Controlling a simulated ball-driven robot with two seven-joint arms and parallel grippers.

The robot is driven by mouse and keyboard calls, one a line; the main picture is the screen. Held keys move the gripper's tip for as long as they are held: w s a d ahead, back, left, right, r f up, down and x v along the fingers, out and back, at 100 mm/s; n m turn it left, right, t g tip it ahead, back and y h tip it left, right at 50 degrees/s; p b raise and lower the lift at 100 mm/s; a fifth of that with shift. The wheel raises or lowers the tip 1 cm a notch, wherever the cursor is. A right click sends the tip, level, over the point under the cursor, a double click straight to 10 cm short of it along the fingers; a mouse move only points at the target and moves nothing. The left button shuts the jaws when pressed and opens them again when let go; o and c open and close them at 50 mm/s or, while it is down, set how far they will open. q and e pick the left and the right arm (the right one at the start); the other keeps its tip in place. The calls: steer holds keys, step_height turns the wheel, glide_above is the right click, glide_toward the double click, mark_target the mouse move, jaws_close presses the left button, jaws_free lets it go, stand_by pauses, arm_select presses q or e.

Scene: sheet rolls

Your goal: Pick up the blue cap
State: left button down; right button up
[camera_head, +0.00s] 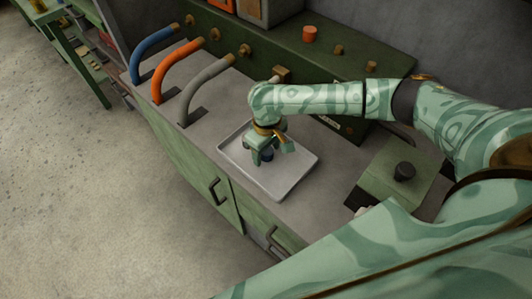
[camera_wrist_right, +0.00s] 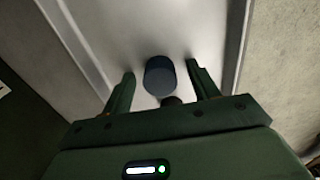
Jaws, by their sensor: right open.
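The blue cap (camera_head: 267,155) is a small dark blue cylinder on the pale metal tray (camera_head: 297,173), partly hidden by my right gripper (camera_head: 262,153) in the head view. In the right wrist view the cap (camera_wrist_right: 159,75) lies between the two fingertips of my right gripper (camera_wrist_right: 160,80), with a gap on both sides. The fingers are open and do not touch it. A small dark brownish thing (camera_wrist_right: 171,101) shows just below the cap, between the fingers. My left gripper is not in view.
Blue (camera_head: 148,48), orange (camera_head: 175,65) and grey (camera_head: 203,86) curved pipes rise from the counter on the left. A green panel with an orange-red knob (camera_head: 309,34) stands behind. The tray's near end is clear.

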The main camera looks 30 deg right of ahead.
steer(key=shift+r, duration=0.1)
steer(key=c, duration=1.1)
steer(key=shift+o, duration=0.2)
steer(key=shift+r, duration=0.1)
